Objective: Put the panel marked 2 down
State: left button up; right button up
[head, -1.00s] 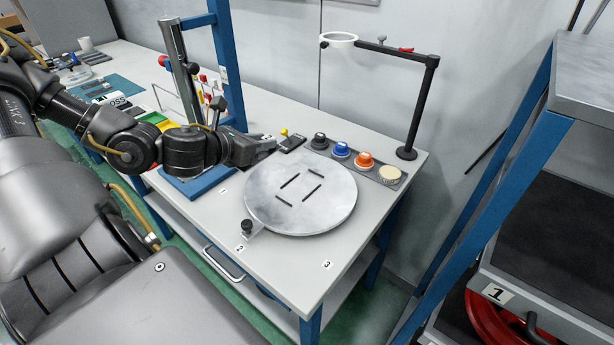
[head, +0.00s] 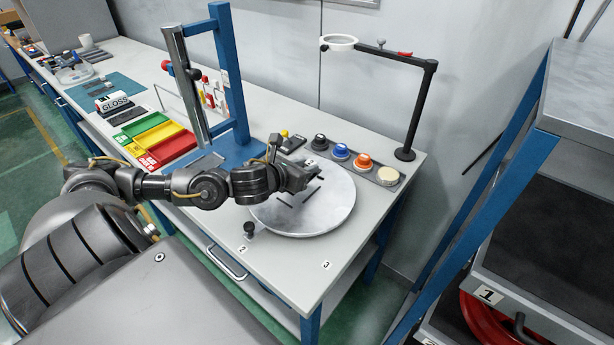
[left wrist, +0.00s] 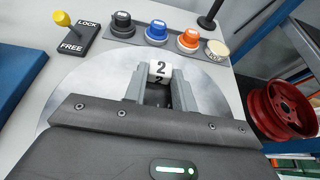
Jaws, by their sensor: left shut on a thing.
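My left gripper (head: 300,178) is over the far-left part of the round grey turntable (head: 322,215), whose top has dark slots. In the left wrist view the gripper (left wrist: 160,88) is shut on the small white panel marked 2 (left wrist: 161,69), which sits between the two fingers. The turntable also shows around the fingers there (left wrist: 85,85). The gripper hides most of the panel in the head view, and I cannot tell whether its lower edge touches the turntable. My right gripper is not in view.
A row of black, blue and orange knobs (head: 341,151) and a cream button lies behind the turntable. A black arm with a white ring (head: 425,100) stands at the back right. A blue-framed stand (head: 235,85) and coloured trays (head: 160,138) are left.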

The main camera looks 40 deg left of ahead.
pick_arm(q)
jog(key=shift+w+d+f, duration=0.2)
jog(key=shift+d+f, duration=0.05)
jog(key=shift+f, duration=0.05)
jog(key=shift+a+f, duration=0.1)
jog(key=shift+f, duration=1.4)
jog(key=shift+f+b, duration=0.1)
jog(key=shift+b, duration=0.25)
jog(key=o, duration=1)
